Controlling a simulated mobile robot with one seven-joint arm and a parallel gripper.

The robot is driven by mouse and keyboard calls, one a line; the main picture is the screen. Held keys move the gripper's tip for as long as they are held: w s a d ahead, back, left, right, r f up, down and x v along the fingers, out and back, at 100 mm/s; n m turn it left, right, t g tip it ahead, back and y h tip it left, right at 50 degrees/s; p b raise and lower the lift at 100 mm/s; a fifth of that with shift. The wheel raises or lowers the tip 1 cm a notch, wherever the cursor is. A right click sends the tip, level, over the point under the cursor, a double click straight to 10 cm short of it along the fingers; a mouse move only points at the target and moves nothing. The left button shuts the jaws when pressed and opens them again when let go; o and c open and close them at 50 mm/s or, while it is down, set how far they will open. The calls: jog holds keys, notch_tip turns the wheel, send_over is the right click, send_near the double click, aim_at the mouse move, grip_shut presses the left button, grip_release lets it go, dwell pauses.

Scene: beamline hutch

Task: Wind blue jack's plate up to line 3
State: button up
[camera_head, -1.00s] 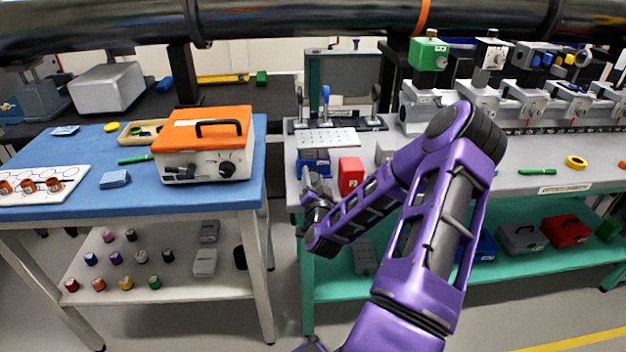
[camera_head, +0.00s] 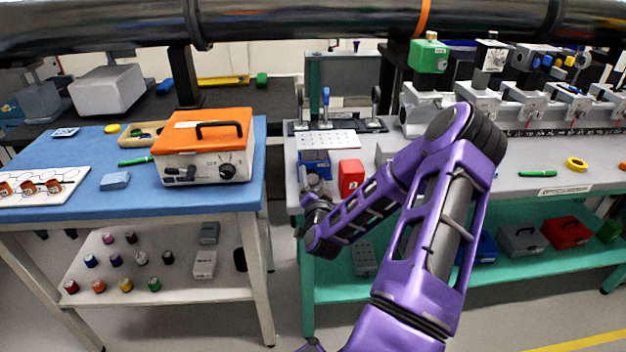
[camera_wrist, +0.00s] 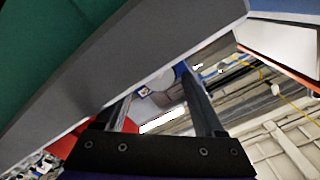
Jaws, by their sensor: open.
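The blue jack (camera_head: 314,163) stands at the front left corner of the grey-topped bench, in front of the perforated white plate. In the head view my gripper (camera_head: 312,182) is right at its front side and partly hides it. In the wrist view my gripper (camera_wrist: 165,105) is open, with its two fingers apart. A pale round part, perhaps the jack's knob (camera_wrist: 160,80), shows beyond the fingers, beside a bit of blue (camera_wrist: 181,69). I cannot tell whether the fingers touch it. The jack's scale lines and plate height are too small to read.
A red block (camera_head: 350,176) stands close right of the jack. The perforated plate (camera_head: 340,138) lies behind it. The blue table (camera_head: 75,165) with an orange-topped box (camera_head: 205,145) is at left, across a gap. The bench edge is close to my gripper.

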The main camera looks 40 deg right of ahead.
jog(key=shift+s+f, duration=0.1)
jog(key=shift+f, duration=0.05)
jog(key=n+p, duration=0.1)
jog(key=n, duration=0.2)
jog(key=n+p, duration=0.1)
jog(key=n, duration=0.3)
jog(key=shift+n+p, duration=0.3)
jog(key=shift+p, duration=0.05)
jog(key=p+v, duration=0.4)
jog(key=v, duration=1.3)
jog(key=s+a+f+n+g+y, duration=0.2)
jog(key=a+f+n, duration=0.3)
jog(key=f, duration=0.3)
jog(key=s+a+f+n+g+y, duration=0.2)
jog(key=a+f+n+y, duration=0.1)
jog(key=f, duration=0.5)
jog(key=shift+a+n, duration=0.9)
jog(key=shift+a, duration=0.35)
jog(key=shift+s, duration=0.1)
